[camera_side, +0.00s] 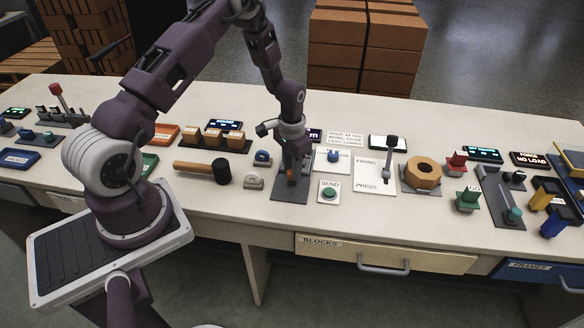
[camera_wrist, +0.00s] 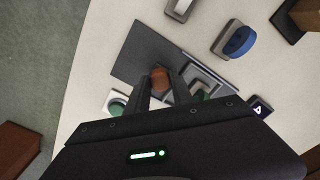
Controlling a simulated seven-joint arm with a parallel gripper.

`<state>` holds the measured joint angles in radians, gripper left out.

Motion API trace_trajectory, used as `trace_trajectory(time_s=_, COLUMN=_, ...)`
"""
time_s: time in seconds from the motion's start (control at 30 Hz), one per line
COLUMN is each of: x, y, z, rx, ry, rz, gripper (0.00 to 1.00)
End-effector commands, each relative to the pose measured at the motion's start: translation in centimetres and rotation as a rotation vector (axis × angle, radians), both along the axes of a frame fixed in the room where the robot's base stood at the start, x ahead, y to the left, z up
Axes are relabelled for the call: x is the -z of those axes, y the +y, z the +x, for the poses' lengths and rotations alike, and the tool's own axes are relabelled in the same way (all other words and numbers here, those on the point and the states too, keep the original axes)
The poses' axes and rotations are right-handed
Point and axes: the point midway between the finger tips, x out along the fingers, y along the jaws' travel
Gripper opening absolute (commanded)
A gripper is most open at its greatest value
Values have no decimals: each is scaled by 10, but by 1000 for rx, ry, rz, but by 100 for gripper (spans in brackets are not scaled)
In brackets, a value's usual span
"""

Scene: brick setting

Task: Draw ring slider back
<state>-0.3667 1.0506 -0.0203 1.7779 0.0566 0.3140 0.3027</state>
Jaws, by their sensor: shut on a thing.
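The ring slider's orange-brown knob (camera_wrist: 160,78) sits between my gripper's fingers (camera_wrist: 160,90) in the wrist view. In the side view my gripper (camera_side: 291,178) reaches down over the slider's dark grey base plate (camera_side: 289,193), near the front of the table. The fingers are shut on the knob, and only a small orange part of it shows there. The plate also shows in the wrist view (camera_wrist: 140,48), with a lighter framed strip at its right. The ring shape itself is hard to make out.
A white SEND panel with a green button (camera_side: 329,193) stands close to the right of the plate. A FRONO PRESS lever panel (camera_side: 374,172) is farther right. The table's front edge is near.

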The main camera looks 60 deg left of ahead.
Motion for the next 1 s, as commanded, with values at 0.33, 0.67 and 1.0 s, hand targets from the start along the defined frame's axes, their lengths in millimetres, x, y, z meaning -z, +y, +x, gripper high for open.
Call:
trace_trajectory(time_s=0.33, x=-1, y=1, z=0, rx=-1, ry=0, rz=1, gripper=0)
trace_trajectory(time_s=0.67, x=-1, y=-6, z=-6, rx=1, ry=2, rz=0, gripper=0)
trace_trajectory(time_s=1.0, x=-1, y=-37, z=-37, rx=0, ry=1, rz=0, gripper=0)
